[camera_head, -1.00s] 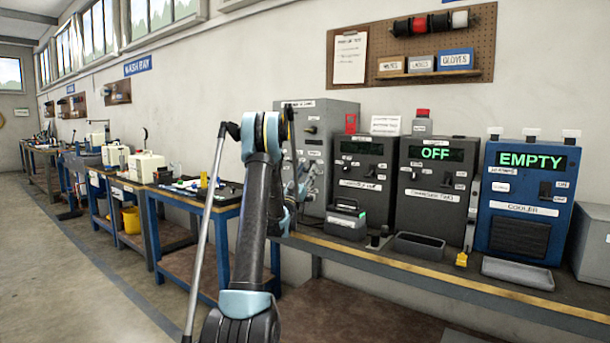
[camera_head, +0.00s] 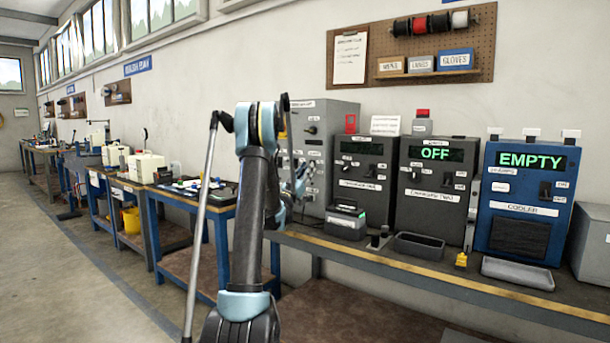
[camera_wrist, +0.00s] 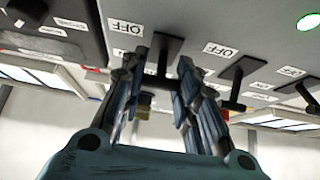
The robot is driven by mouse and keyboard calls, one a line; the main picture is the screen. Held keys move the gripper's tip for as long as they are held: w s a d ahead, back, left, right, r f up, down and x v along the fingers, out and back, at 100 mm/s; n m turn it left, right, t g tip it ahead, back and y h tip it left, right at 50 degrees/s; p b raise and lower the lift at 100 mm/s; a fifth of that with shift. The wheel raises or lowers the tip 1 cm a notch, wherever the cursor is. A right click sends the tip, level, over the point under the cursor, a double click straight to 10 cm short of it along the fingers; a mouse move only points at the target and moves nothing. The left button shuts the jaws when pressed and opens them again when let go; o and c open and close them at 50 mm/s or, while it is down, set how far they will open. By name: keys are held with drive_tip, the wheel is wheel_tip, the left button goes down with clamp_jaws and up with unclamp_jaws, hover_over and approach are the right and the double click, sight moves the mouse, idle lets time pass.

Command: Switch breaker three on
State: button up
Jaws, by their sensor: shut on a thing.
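The grey breaker panel (camera_head: 340,118) stands at the left end of the workbench, partly hidden behind my arm. In the wrist view its face (camera_wrist: 190,22) is seen close up and tilted, with a row of dark levers and white "OFF" labels. My gripper (camera_wrist: 162,68) has its two fingers on either side of one dark breaker lever (camera_wrist: 168,48) and is shut on it. A second lever (camera_wrist: 234,82) is just right of the fingers. I cannot read the breaker numbers. In the head view the fingertips are hidden by my arm.
A green lamp (camera_wrist: 308,22) shows at the wrist view's upper right. A grey tray (camera_head: 418,246) lies on the bench (camera_head: 430,272).

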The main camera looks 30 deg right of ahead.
wheel_tip(320, 180, up, 2)
drive_tip(key=g+y, duration=0.1)
drive_tip(key=y, duration=0.3)
drive_tip(key=shift+w+a, duration=0.1)
drive_tip(key=shift+w+d+r+g+y, duration=0.15)
drive_tip(key=shift+r+g+y, duration=0.25)
drive_tip(key=shift+y, duration=0.55)
drive_tip(key=shift+d+r+g+y, duration=0.2)
drive_tip(key=shift+g+y, duration=0.3)
drive_tip(key=shift+y, duration=0.45)
drive_tip(key=shift+r, duration=0.1)
drive_tip(key=o, duration=1.1)
drive_tip(key=shift+w, duration=0.1)
drive_tip(key=v, duration=1.2)
drive_tip(key=shift+a, duration=0.1)
